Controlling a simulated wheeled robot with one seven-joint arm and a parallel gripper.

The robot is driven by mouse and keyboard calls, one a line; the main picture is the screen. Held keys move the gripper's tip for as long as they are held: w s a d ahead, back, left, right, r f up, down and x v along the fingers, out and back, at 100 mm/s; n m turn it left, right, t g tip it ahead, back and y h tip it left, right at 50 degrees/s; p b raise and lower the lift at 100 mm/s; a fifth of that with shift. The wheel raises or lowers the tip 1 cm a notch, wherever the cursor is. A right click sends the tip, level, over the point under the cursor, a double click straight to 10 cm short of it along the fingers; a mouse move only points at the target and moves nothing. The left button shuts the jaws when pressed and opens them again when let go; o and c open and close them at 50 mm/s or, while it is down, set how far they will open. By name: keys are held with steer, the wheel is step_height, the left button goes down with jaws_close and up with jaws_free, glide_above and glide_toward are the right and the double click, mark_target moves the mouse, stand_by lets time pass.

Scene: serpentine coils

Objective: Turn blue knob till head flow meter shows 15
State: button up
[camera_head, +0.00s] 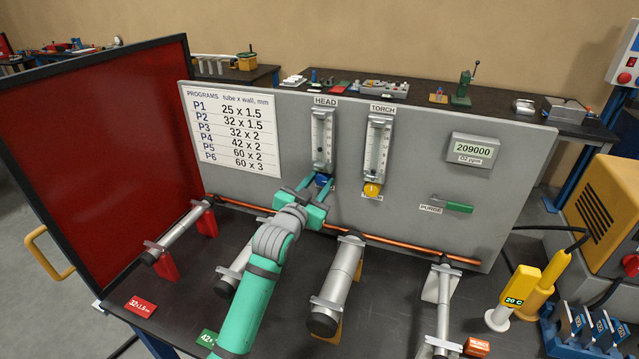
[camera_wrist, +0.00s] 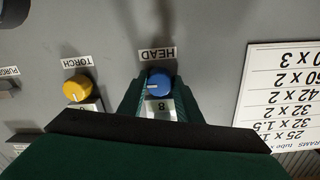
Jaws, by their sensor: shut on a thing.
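The blue knob (camera_head: 322,180) sits below the HEAD flow meter (camera_head: 322,140) on the grey panel. My gripper (camera_head: 318,186) is at the knob, with its fingers on either side of it. In the wrist view the blue knob (camera_wrist: 158,83) shows between my green fingers, with a white mark pointing left. The HEAD label (camera_wrist: 157,54) is upside down there. A small plate reading 8 (camera_wrist: 161,107) shows beside the knob. The HEAD meter's scale and float are too small to read in the head view.
The TORCH flow meter (camera_head: 378,145) with its yellow knob (camera_head: 372,190) is just to the right. An oxygen display (camera_head: 473,150) reads 209000. A green PURGE handle (camera_head: 458,207) is on the lower right panel. A copper pipe (camera_head: 400,246) and several metal tubes lie below.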

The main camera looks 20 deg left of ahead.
steer(key=shift+m, duration=0.4)
steer(key=o, duration=1)
steer(key=shift+o, duration=0.2)
steer(key=shift+s, duration=0.1)
steer(key=s, duration=1)
steer(key=shift+s+a+r, duration=0.2)
steer(key=shift+s+a, duration=0.1)
steer(key=shift+a, duration=0.05)
